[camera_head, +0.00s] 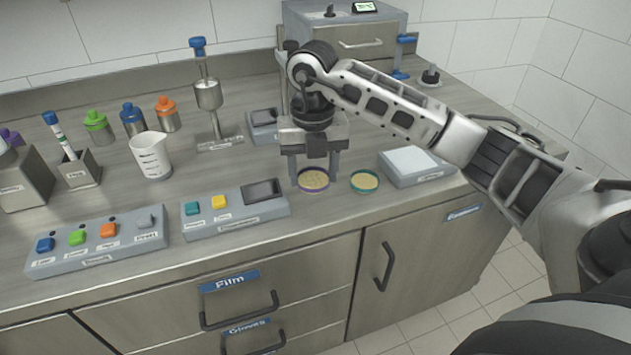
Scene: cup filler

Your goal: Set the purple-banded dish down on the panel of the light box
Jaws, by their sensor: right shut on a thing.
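The purple-banded dish (313,181) is a small round dish with a tan inside, near the front of the counter. My right gripper (314,170) points straight down over it, with its two fingers at the dish's sides, shut on it. I cannot tell whether the dish touches the counter. The light box (415,167) is a low grey box with a pale, bare panel (409,160) on top, to the right of the dish. My left gripper is not in view.
A teal-banded dish (365,181) sits between the purple-banded dish and the light box. A button box with a dark screen (236,211) lies to the left. A white beaker (151,156) and several capped bottles stand farther left. A grey cabinet (345,37) stands behind.

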